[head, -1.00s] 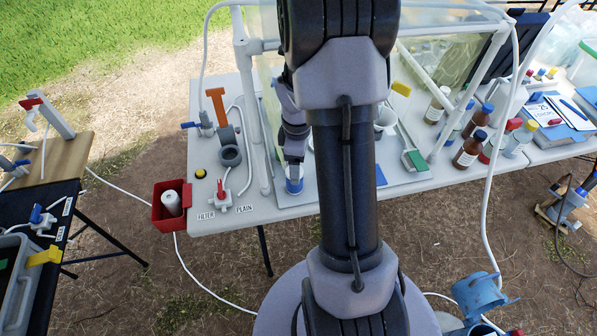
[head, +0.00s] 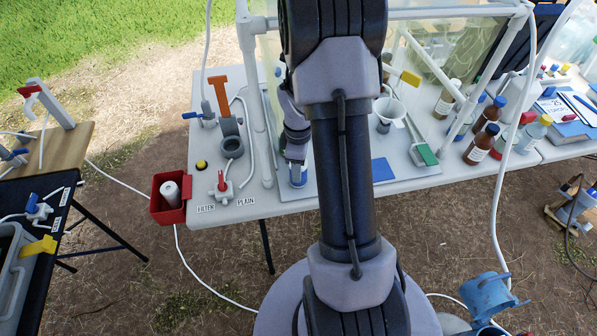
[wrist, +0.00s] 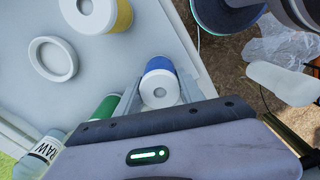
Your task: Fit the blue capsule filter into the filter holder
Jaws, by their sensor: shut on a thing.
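The blue capsule filter (wrist: 160,84) is a short cylinder with a blue band and a white end with a round opening. It sits between the two fingers of my gripper (wrist: 158,92), which is shut on it. In the head view, a little blue of it shows at the low end of my gripper (head: 297,176), over the front of the white table. I cannot tell whether it still touches its support. The likely filter holder, a grey ring (head: 231,146) with an upright orange lever (head: 219,92), stands to the left of my gripper, apart from it. The ring looks empty.
A white valve with a red handle (head: 221,188) stands in front of the ring, near the FILTER and PLAIN labels. A red bin (head: 168,198) hangs at the table's left edge. The wrist view shows a yellow-banded capsule (wrist: 97,14) and a RAW bottle (wrist: 44,153).

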